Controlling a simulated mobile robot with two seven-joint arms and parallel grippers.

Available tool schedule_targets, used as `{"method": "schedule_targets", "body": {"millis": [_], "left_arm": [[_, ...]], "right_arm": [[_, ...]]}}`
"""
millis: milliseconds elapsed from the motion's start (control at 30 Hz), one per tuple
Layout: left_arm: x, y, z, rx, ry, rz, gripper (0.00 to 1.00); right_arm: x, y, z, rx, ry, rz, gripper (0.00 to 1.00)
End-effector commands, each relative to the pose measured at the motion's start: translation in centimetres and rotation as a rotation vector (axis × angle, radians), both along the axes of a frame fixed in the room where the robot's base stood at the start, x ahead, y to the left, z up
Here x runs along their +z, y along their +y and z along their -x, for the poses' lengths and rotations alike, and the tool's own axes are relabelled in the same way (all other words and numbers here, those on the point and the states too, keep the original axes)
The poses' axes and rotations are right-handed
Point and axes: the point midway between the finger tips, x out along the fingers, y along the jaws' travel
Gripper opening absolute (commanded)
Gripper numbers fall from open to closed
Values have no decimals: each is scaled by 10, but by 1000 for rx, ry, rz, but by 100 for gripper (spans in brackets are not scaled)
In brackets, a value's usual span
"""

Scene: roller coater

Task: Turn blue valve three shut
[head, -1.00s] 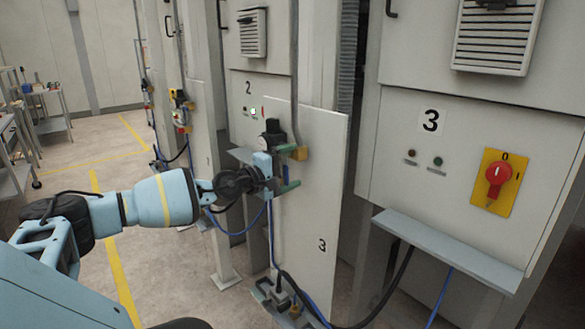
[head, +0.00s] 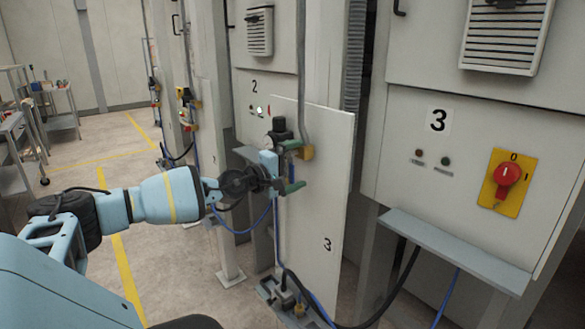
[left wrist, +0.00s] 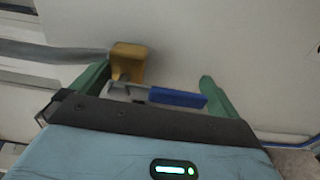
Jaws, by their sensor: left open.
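The blue valve handle (left wrist: 178,97) shows in the left wrist view as a short blue bar on a grey valve body, beside a brass-coloured block (left wrist: 127,62). My left gripper (left wrist: 155,80) is open, with one green finger on each side of the handle. A visible gap separates the handle from the right finger. In the head view, my left gripper (head: 293,168) is at the left edge of the panel marked 3 (head: 320,200), below a black regulator knob (head: 279,127). There the gripper largely hides the valve. My right gripper is not in view.
A cabinet marked 3 (head: 400,125) stands on the right, with a red rotary switch (head: 507,174) and a projecting grey ledge (head: 455,250). Black and blue hoses (head: 385,305) run low by the panel. Open floor (head: 165,275) lies to the left.

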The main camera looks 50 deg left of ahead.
Motion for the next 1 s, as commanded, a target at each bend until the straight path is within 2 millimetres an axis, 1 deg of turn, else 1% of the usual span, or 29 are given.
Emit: {"method": "schedule_targets", "body": {"millis": [267,467,500,600,700,900,1000], "left_arm": [[-7,7,14,13,10,-7,100],[-6,1,25,-4,10,-8,100],[-2,1,31,-2,7,-8,100],[3,3,43,-1,1,-9,100],[3,3,55,-4,1,-6,100],[1,5,72,-2,0,-3,100],[1,5,76,-2,0,-3,100]], "right_arm": [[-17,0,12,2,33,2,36],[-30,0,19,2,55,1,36],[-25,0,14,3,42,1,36],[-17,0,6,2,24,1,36],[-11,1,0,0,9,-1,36],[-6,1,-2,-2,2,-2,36],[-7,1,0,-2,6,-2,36]]}}
